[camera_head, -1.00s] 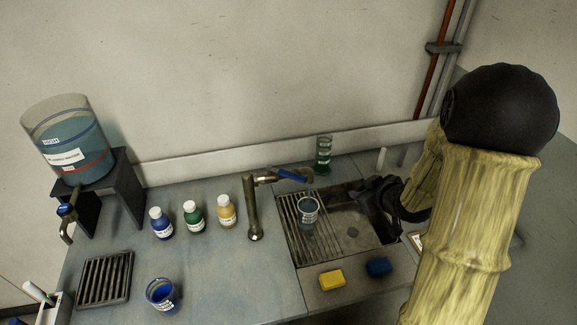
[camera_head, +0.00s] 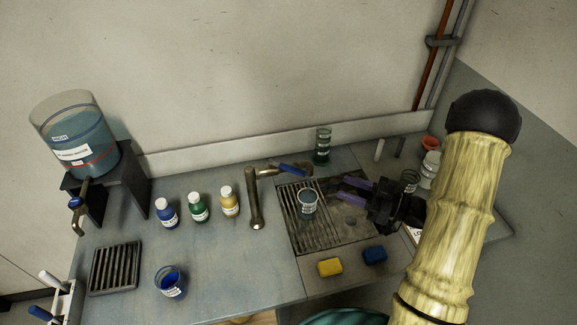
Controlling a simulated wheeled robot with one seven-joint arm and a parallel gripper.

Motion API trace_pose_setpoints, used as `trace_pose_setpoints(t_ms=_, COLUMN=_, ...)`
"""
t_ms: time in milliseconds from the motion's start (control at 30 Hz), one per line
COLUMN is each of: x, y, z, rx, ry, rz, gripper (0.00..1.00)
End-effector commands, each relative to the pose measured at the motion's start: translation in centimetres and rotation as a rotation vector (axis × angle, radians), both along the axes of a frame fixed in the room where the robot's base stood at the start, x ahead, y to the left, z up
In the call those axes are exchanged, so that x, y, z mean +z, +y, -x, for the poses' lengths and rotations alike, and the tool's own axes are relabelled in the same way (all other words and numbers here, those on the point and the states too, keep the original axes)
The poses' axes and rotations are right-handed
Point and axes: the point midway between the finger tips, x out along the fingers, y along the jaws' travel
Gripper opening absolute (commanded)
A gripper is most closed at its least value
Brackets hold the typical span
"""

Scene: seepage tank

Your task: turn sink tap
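The sink tap (camera_head: 254,205) is a brownish metal pipe standing at the sink's left edge. Its spout arm reaches right, and a blue lever handle (camera_head: 292,169) sits near its end. The sink (camera_head: 345,225) has a slatted rack on its left, with a small labelled beaker (camera_head: 307,204) on it. My gripper (camera_head: 344,189) hangs over the sink, right of the beaker and to the lower right of the blue handle. Its two purplish fingers point left and are apart, with nothing seen between them. It is apart from the handle in the picture.
A green-tinted glass (camera_head: 322,145) stands behind the sink. Yellow (camera_head: 330,267) and blue (camera_head: 374,255) sponges lie in front. Three bottles (camera_head: 198,207) stand left of the tap. More vessels (camera_head: 429,168) stand to the right.

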Motion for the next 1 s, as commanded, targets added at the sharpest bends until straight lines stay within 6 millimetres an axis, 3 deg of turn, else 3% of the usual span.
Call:
trace_pose_setpoints(t_ms=267, x=0.2, y=1.8, z=-0.7, rx=0.005, ry=0.0, rz=0.0, gripper=0.39)
trace_pose_setpoints(t_ms=1000, x=0.4, y=13.6, z=-5.9, rx=0.005, ry=0.0, rz=0.001, gripper=0.39)
